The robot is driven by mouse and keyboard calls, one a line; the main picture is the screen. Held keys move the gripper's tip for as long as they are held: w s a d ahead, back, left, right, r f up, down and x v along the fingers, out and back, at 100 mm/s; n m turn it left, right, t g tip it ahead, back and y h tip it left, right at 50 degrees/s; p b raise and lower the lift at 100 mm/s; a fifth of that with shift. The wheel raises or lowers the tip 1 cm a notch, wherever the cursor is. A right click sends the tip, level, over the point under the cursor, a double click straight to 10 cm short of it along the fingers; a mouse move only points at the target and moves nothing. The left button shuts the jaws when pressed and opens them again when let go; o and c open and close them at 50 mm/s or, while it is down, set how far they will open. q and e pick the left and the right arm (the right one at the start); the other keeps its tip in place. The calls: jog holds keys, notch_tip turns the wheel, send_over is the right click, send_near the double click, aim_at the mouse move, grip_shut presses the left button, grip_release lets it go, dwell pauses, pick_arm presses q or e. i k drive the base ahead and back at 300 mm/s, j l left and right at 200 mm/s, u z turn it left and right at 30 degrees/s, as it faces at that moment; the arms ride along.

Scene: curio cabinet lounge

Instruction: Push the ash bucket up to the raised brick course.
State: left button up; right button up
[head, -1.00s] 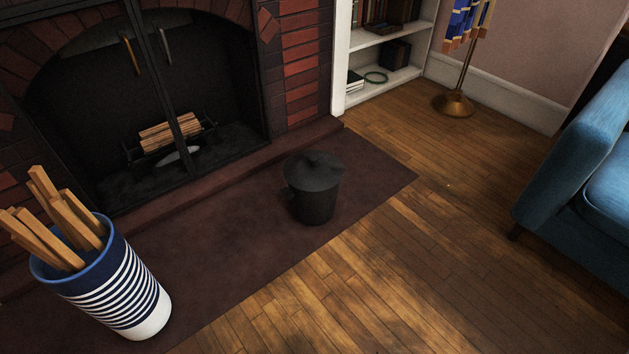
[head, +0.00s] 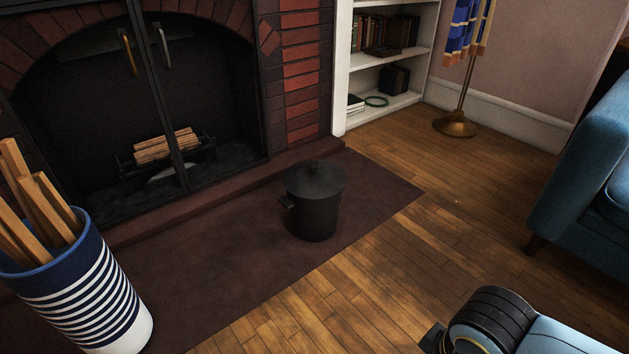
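The ash bucket (head: 313,207) is dark grey with a lid and a side handle. It stands upright on the dark brown hearth slab (head: 225,262), in the middle of the head view. The raised brick course (head: 222,187) runs along the fireplace front behind the bucket, and a strip of slab shows between them. Part of my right arm (head: 490,325) shows at the lower right, well apart from the bucket. Its fingers are not clearly visible. My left gripper is out of view.
A striped bin (head: 88,295) of wooden sticks stands at the lower left. The fireplace (head: 150,110) holds logs behind dark doors. A white bookshelf (head: 341,70), a brass stand (head: 455,124) and a blue sofa (head: 590,170) are to the right. The wooden floor (head: 400,255) before the slab is clear.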

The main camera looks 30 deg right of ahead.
aim_at(312, 221)
jog(key=i+l+z, duration=0.25)
jog(key=i+l, duration=0.4)
jog(key=i+l+z, duration=0.25)
jog(key=i+l, duration=0.25)
jog(key=i, duration=0.2)
